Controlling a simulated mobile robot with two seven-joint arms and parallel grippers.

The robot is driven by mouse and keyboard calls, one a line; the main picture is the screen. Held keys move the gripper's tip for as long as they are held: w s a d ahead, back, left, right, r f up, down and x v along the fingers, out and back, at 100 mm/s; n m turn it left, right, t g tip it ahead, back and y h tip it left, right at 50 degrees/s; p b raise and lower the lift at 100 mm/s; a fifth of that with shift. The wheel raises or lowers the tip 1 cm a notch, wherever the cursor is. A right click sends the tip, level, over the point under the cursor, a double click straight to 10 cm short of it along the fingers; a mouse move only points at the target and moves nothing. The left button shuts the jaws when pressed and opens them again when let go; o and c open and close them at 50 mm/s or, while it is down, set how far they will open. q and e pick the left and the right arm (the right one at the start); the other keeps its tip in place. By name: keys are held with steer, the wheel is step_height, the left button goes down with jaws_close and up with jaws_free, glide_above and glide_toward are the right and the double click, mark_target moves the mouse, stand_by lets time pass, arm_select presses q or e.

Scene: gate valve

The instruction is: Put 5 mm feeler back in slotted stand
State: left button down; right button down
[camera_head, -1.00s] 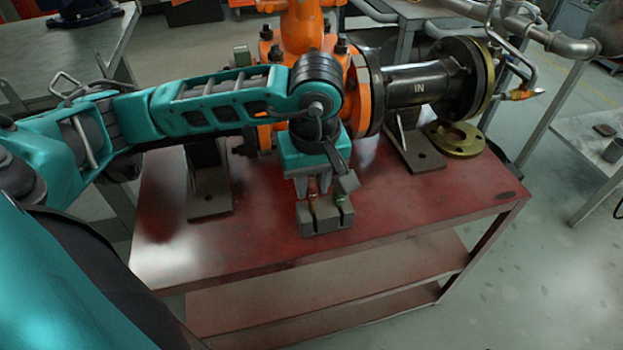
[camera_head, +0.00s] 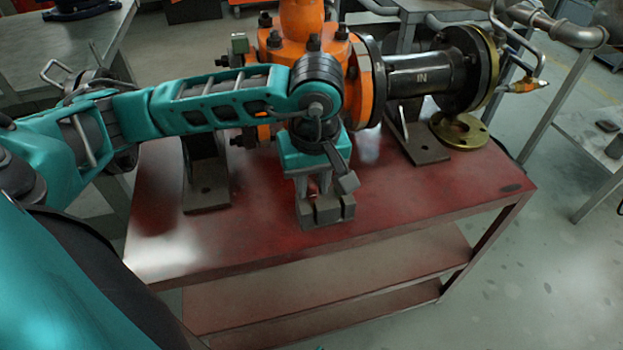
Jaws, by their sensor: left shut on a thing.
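The grey slotted stand (camera_head: 327,211) sits on the red bench top near its front middle. My left gripper (camera_head: 313,191) points down right above the stand, its fingers at the stand's top. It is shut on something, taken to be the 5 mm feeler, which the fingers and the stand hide. A small grey block-like piece (camera_head: 347,183) shows at the right of the gripper, and I cannot tell what it belongs to. My right gripper is not in view.
The orange valve (camera_head: 305,40) with its black flanged pipe (camera_head: 420,75) stands behind the arm. A brass ring (camera_head: 459,131) lies at the back right of the red bench (camera_head: 430,195). The bench top is clear right and left of the stand.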

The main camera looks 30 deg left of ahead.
arm_select(q)
steer(key=c, duration=0.8)
jaws_free()
step_height(320, 180, up, 13)
steer(key=s+d+p, duration=0.1)
steer(key=p, duration=0.2)
steer(key=shift+d+f, duration=0.1)
steer(key=shift+f, duration=0.05)
